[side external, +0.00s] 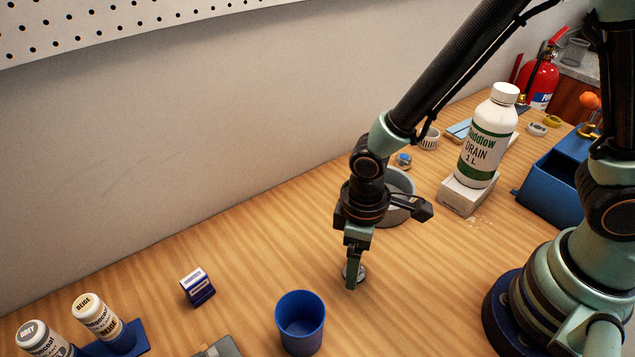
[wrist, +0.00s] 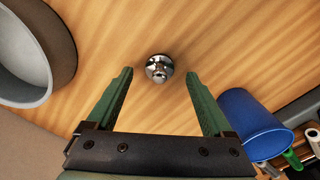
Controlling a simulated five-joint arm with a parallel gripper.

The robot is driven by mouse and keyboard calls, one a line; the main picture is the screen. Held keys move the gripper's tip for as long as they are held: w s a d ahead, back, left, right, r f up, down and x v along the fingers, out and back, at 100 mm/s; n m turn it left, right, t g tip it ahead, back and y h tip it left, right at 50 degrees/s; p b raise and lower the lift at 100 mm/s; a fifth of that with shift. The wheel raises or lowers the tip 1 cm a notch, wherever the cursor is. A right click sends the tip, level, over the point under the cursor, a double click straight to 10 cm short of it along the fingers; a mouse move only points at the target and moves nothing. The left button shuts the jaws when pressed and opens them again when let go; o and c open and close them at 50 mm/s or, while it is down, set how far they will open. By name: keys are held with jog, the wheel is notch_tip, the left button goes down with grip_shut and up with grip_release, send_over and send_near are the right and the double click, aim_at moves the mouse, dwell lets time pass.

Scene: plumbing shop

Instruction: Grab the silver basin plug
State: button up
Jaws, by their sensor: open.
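The silver basin plug (wrist: 159,68) is a small shiny metal disc with a knob, on the wooden bench. In the wrist view it sits between and just beyond the tips of my gripper (wrist: 161,76), whose two green fingers are spread apart and empty. In the side view my gripper (side external: 352,286) points down at the plug (side external: 361,273), which is partly hidden behind the fingers. I cannot tell the exact height of the fingertips above the bench.
A blue cup (side external: 300,322) stands close by, at the right in the wrist view (wrist: 252,122). A grey round bowl (side external: 398,209) is behind my gripper. A drain bottle (side external: 487,137) stands on a white block (side external: 467,194).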

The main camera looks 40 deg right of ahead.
jog(key=shift+f, duration=0.95)
grip_shut()
jog(key=shift+r, duration=0.2)
